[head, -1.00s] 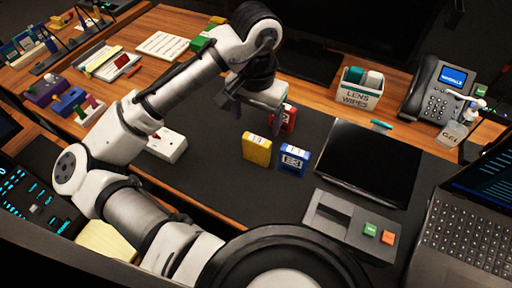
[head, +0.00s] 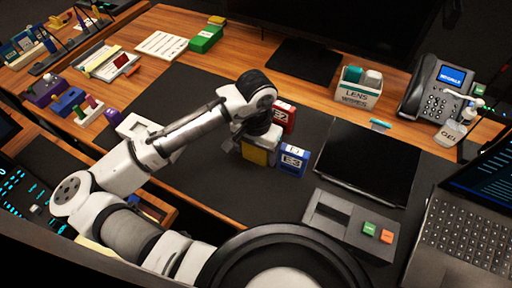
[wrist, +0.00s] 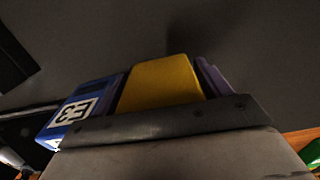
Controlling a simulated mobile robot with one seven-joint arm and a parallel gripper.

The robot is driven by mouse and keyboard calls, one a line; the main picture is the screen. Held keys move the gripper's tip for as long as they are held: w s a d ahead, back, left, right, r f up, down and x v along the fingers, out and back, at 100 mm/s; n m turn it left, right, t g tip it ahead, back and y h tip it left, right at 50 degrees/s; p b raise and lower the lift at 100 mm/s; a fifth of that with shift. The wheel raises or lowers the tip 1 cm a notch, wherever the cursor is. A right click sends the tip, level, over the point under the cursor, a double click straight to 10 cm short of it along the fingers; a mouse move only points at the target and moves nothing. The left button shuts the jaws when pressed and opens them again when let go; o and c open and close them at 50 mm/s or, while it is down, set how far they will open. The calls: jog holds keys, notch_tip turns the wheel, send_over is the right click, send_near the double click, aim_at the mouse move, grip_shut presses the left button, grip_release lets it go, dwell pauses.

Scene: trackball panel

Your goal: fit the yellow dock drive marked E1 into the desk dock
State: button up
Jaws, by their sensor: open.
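The yellow drive (head: 257,156) stands on the dark desk mat, just left of the blue drive marked E3 (head: 293,160). My gripper (head: 252,146) is open and low over the yellow drive, covering its top and label. The blue drive (wrist: 85,112) lies at left there. The grey desk dock (head: 328,213), with an empty-looking dark slot, is at the lower right in the head view.
A red drive marked E2 (head: 287,114) stands just behind my gripper. A black flat panel (head: 368,160) lies right of the blue drive. The dock carries a green button (head: 369,229) and an orange one (head: 387,236). Bare mat (head: 195,92) lies behind my arm.

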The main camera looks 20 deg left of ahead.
jog(key=c, duration=0.9)
jog(key=shift+r, duration=0.1)
jog(key=shift+r, duration=9.9)
